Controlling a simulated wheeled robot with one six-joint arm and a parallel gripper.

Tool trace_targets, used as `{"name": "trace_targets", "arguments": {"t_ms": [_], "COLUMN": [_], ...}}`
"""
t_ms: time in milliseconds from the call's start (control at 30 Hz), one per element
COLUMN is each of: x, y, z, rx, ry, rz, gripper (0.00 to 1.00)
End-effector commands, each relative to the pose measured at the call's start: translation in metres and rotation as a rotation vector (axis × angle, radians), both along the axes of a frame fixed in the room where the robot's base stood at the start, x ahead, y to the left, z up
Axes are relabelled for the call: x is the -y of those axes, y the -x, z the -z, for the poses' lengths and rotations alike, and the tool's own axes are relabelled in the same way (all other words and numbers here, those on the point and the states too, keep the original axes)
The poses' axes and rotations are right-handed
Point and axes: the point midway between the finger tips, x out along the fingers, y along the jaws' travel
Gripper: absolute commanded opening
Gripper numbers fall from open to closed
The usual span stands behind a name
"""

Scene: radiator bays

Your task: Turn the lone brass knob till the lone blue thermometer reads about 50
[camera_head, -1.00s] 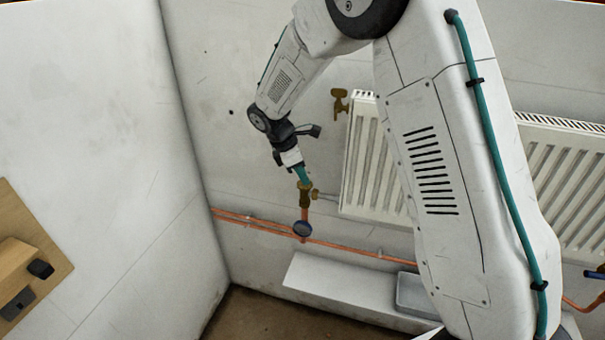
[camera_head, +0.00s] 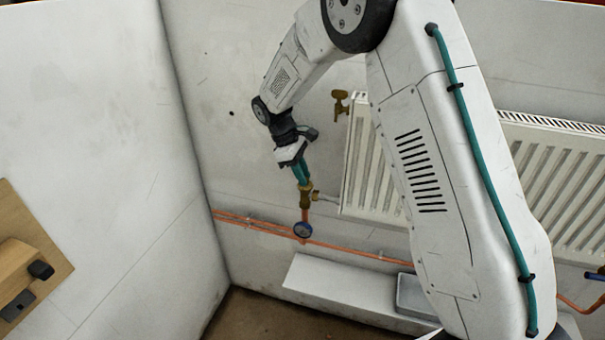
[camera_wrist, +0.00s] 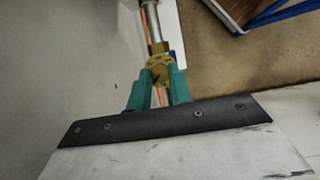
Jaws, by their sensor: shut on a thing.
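The brass knob (camera_head: 306,188) sits on a valve on the copper pipe, left of the radiator. My gripper (camera_head: 304,182) is shut on it from above. In the wrist view the teal fingers of my gripper (camera_wrist: 161,72) close on both sides of the brass knob (camera_wrist: 160,66), hiding part of it.
A white radiator (camera_head: 362,165) hangs right of the valve, with a brass fitting (camera_head: 340,101) at its upper left. Copper pipes (camera_head: 345,250) run low along the wall. A white ledge (camera_head: 335,283) and a grey tray (camera_head: 412,292) lie below. A wooden board (camera_head: 50,262) is on the left wall.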

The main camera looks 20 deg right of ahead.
Motion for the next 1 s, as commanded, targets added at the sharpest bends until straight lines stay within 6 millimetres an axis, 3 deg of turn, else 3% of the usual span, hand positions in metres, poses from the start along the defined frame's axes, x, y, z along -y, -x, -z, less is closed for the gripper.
{"name": "trace_targets", "arguments": {"t_ms": [300,333,400,733,1000], "x": [-0.001,-0.001,-0.001,-0.001,-0.015], "y": [-0.001,-0.001,-0.001,-0.002,-0.012], "z": [0.0,0.0,0.0,-0.004,-0.043], "rx": [0.003,0.003,0.002,0.003,0.004], "ry": [-0.002,-0.002,-0.001,-0.001,-0.001], "rz": [0.0,0.0,0.0,-0.001,0.0], "gripper": [0.0,0.29,0.42,0.42,0.42]}}
